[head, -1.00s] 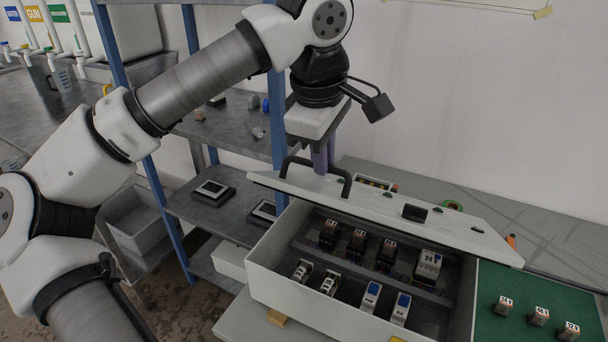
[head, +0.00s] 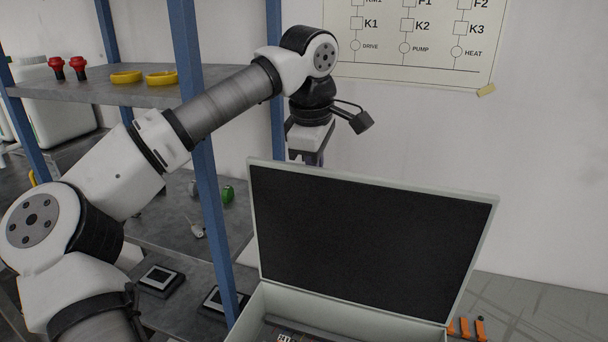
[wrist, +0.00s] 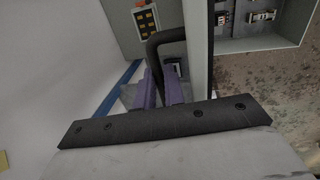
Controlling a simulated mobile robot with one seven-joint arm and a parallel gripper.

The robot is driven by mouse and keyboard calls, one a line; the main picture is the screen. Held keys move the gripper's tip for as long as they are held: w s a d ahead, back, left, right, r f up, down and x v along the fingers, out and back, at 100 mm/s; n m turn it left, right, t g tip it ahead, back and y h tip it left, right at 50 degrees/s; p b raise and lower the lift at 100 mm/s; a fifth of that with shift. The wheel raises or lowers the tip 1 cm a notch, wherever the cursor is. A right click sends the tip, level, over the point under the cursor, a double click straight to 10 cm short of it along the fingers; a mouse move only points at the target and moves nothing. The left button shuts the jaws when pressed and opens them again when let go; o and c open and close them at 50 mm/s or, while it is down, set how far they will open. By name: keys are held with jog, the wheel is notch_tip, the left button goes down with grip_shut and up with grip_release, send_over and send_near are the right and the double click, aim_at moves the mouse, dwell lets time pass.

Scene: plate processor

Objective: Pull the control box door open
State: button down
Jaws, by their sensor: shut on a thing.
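The control box door (head: 370,245) stands raised, close to upright, with its dark inner face toward the head camera. The control box (head: 290,302) is below it, its near part cut off by the frame; its inside is mostly hidden. My gripper (head: 313,158) is behind the door's upper left edge. In the wrist view my gripper (wrist: 163,90) has its two purple fingers shut on the black door handle (wrist: 168,36). The door (wrist: 196,50) shows there edge-on beside the handle. The handle is hidden behind the door in the head view.
A shelf rack with blue posts (head: 190,90) stands to the left, close to my arm. Its shelves hold yellow rings (head: 160,78), red parts (head: 57,68) and dark devices (head: 160,281). Orange parts (head: 468,328) lie right of the box. A wall diagram (head: 420,40) hangs behind.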

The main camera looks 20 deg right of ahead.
jog(key=w+d+f, duration=0.1)
jog(key=w+d, duration=0.2)
jog(key=w, duration=0.2)
jog(key=shift+d+f, duration=0.25)
jog(key=shift+f, duration=0.05)
jog(key=c, duration=1.5)
grip_release()
jog(key=shift+f, duration=0.1)
jog(key=shift+s, duration=0.1)
jog(key=b+v, duration=0.1)
jog(key=v, duration=1.3)
jog(key=shift+r, duration=0.35)
jog(key=shift+f, duration=0.1)
